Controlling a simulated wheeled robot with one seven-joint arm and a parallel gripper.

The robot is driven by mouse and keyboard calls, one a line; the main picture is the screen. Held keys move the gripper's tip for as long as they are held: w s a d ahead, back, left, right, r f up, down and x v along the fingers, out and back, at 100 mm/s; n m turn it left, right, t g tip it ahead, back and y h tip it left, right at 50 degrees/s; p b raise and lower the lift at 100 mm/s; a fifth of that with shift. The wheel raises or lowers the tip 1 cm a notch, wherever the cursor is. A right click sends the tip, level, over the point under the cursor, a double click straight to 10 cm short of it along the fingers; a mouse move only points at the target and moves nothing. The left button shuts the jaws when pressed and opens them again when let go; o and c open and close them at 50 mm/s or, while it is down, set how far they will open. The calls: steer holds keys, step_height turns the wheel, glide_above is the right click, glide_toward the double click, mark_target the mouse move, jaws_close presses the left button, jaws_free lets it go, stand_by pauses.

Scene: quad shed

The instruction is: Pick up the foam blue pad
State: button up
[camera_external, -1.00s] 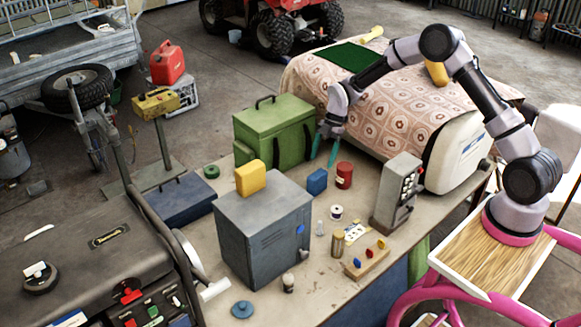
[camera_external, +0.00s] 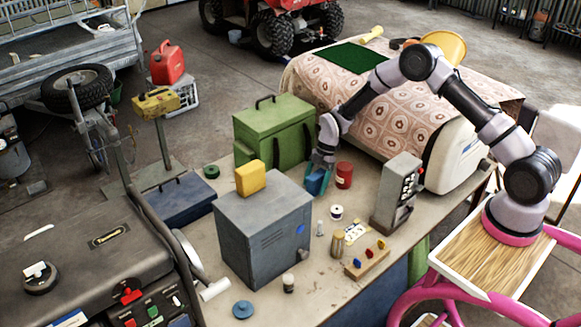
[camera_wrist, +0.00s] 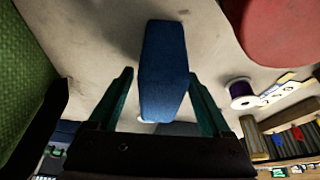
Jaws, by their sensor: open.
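The foam blue pad (camera_external: 316,183) is a small blue block standing on the workbench, between the green box and the red can. In the wrist view the blue pad (camera_wrist: 165,75) shows upright in the middle of the picture. My gripper (camera_external: 319,176) is at the pad, with its teal fingers pointing down. In the wrist view my gripper (camera_wrist: 162,90) is open, with one finger on each side of the pad. A gap shows on the left; the right finger is very close to the pad, and I cannot tell whether it touches.
The green box (camera_external: 262,130) stands close on the left and the red can (camera_external: 344,175) close on the right. The grey cabinet (camera_external: 265,235) is in front. A white-and-purple spool (camera_external: 336,212) and a grey machine (camera_external: 398,190) are to the right.

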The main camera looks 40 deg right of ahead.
jaws_close()
